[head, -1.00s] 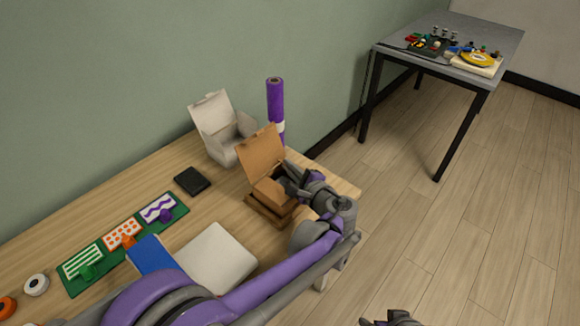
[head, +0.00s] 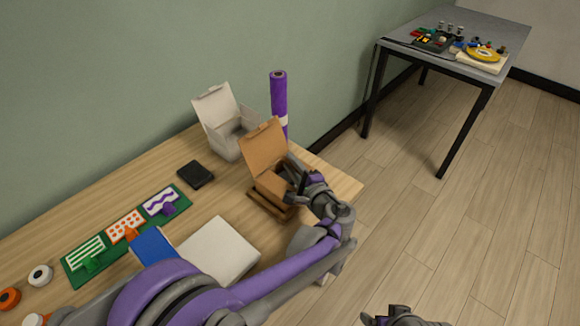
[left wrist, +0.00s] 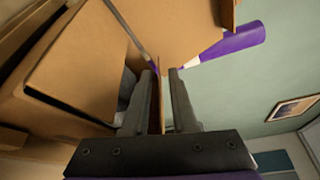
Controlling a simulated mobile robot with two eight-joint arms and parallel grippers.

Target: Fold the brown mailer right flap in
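The brown mailer (head: 264,150) stands on the wooden desk near its right end, its lid raised at the back. My left gripper (head: 296,174) is at the mailer's right side. In the left wrist view, a thin upright cardboard flap (left wrist: 157,108) stands between the two fingers of my left gripper (left wrist: 163,75). A gap shows between the flap and the right finger, so the fingers are not closed on it. The mailer's brown wall (left wrist: 75,65) fills the left of that view. My right gripper (head: 400,314) is at the bottom edge of the head view, mostly cut off.
A white open box (head: 224,120) and a purple roll (head: 279,100) stand behind the mailer. A black block (head: 195,174), a white box (head: 218,250) and a green board (head: 125,235) lie left of it.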

